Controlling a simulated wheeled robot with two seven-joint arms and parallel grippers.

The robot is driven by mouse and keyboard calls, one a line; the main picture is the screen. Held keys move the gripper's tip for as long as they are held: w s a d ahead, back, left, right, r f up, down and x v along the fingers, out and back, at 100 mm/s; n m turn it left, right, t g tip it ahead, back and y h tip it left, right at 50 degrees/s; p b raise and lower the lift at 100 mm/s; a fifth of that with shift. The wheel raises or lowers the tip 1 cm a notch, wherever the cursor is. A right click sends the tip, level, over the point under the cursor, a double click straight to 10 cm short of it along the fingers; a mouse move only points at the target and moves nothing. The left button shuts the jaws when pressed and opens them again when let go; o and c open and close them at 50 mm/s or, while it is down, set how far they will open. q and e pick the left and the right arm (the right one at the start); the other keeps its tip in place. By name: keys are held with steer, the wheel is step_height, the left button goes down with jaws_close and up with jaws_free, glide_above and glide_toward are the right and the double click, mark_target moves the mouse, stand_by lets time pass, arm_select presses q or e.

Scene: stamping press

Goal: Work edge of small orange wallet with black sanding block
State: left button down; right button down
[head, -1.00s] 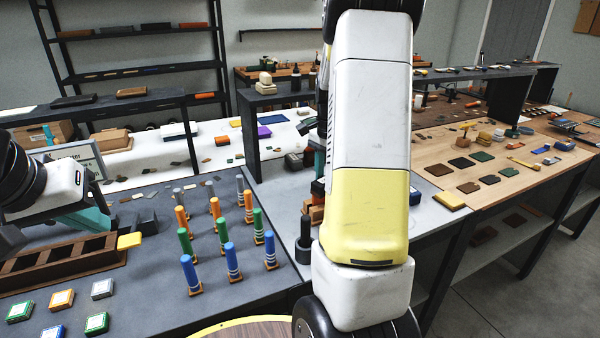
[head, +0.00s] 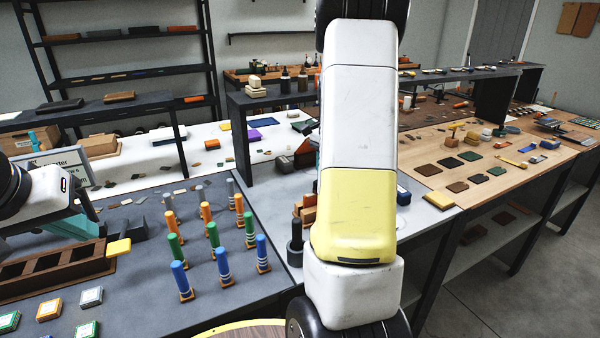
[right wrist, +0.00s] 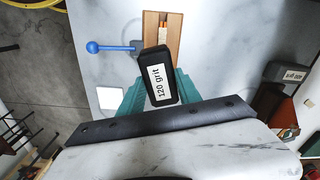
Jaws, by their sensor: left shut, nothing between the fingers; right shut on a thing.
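The black sanding block (right wrist: 158,78), labelled "120 grit", is held between the teal fingers of my right gripper (right wrist: 152,92) in the right wrist view. Just beyond its far end lies a wooden holder (right wrist: 173,46) with a small orange strip (right wrist: 163,34) in it, likely the orange wallet's edge. I cannot tell whether block and wallet touch. In the head view my right arm hides this spot. My left gripper (head: 92,224) is shut and empty at the left, above the grey table by a brown compartment tray (head: 60,268).
A blue-knobbed lever (right wrist: 110,47) sticks out left of the holder. A second dark labelled block (right wrist: 287,72) lies to the right, a white square (right wrist: 110,98) to the left. Several upright coloured pegs (head: 215,238) stand on the grey table. A yellow block (head: 118,247) lies by the tray.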

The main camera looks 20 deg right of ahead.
steer(key=shift+d, duration=0.45)
steer(key=shift+a, duration=0.1)
steer(key=shift+s+a, duration=0.1)
steer(key=shift+a, duration=1.7)
steer(key=shift+s+a, duration=0.1)
steer(key=shift+a, duration=1.75)
steer(key=shift+r, duration=2.5)
steer(key=shift+d, duration=0.1)
